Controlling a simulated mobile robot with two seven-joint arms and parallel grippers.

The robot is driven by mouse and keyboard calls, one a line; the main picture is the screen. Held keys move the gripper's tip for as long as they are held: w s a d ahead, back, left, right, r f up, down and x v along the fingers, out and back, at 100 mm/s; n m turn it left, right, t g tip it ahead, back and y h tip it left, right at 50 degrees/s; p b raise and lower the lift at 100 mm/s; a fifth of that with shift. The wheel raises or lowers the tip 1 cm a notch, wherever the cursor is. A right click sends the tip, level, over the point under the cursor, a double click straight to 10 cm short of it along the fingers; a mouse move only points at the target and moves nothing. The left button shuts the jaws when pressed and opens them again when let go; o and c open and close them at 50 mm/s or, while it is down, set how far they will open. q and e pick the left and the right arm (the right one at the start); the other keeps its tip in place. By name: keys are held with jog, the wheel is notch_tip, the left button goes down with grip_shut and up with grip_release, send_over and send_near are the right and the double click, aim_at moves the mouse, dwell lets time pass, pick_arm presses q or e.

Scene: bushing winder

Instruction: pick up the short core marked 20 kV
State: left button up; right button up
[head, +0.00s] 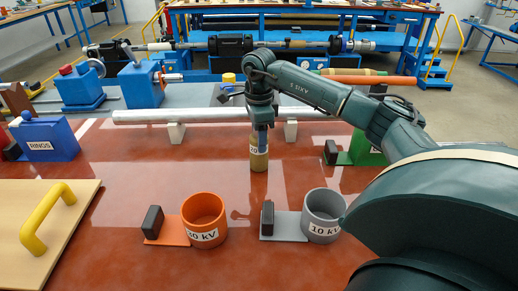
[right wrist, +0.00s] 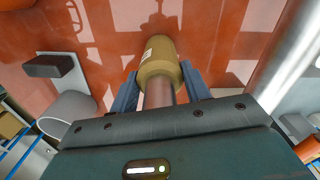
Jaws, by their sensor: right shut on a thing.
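The short core (head: 259,158) is a small tan cylinder with a white label reading "20", the rest of the label being hidden. It stands upright at the middle of the red-brown table, and I cannot tell whether it touches the surface. My right gripper (head: 260,138) reaches down onto it from above and is shut on it. In the right wrist view the core (right wrist: 160,58) sits between the two blue fingers (right wrist: 160,88), with a metal rod showing at its near end. My left gripper is not in view.
An orange cup marked 30 kV (head: 204,214) and a grey cup marked 10 kV (head: 323,212) stand in front. A long silver tube (head: 190,115) lies on supports behind the core. A blue RINGS holder (head: 45,139) and a board with a yellow handle (head: 45,220) are at left.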

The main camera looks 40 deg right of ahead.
jog(key=shift+c, duration=0.9)
jog(key=shift+r, duration=0.1)
